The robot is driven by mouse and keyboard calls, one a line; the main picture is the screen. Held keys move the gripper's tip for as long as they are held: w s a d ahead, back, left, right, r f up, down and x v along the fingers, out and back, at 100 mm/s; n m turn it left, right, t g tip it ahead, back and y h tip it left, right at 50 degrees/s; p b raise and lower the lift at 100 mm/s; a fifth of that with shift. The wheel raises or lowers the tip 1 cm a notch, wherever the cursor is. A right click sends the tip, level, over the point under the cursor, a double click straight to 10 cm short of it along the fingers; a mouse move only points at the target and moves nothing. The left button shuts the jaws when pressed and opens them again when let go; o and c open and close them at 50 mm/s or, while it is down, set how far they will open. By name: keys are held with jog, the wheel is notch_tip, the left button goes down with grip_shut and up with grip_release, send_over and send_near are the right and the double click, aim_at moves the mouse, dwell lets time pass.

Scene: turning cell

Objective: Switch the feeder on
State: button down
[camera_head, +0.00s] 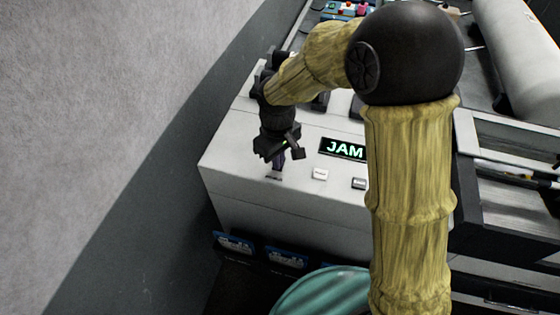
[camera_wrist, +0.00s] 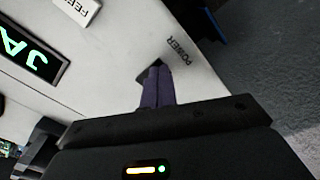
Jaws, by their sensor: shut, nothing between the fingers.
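The feeder's white control panel (camera_head: 235,165) carries a lit display (camera_head: 343,148) that reads JAM in green. My gripper (camera_head: 279,162) points down at the panel's front left, left of the display, with its fingers together and nothing between them. In the wrist view the fingertips (camera_wrist: 157,70) are right beside the word POWER (camera_wrist: 177,51). A small dark shape (camera_wrist: 151,48) shows just past the fingertips; the fingers hide most of it, so its position cannot be told. Whether the fingertips touch the panel is unclear.
A pale button (camera_head: 320,174) and a second button (camera_head: 359,183) sit below the display. The wrist view shows part of a white FEED label or key (camera_wrist: 78,8). A grey wall (camera_head: 100,120) stands left; blue-labelled items (camera_head: 235,243) sit below the panel's front.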

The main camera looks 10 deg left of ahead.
jog(key=shift+r, duration=0.1)
jog(key=shift+a+r+p, duration=0.15)
jog(key=shift+r+p, duration=0.4)
jog(key=shift+p, duration=0.05)
jog(key=shift+r+p, duration=0.45)
jog(key=shift+r, duration=0.15)
notch_tip(320, 180, up, 4)
jog(key=p, duration=0.3)
jog(key=shift+r+p, duration=0.25)
jog(key=shift+p, duration=0.05)
jog(key=shift+w, duration=0.1)
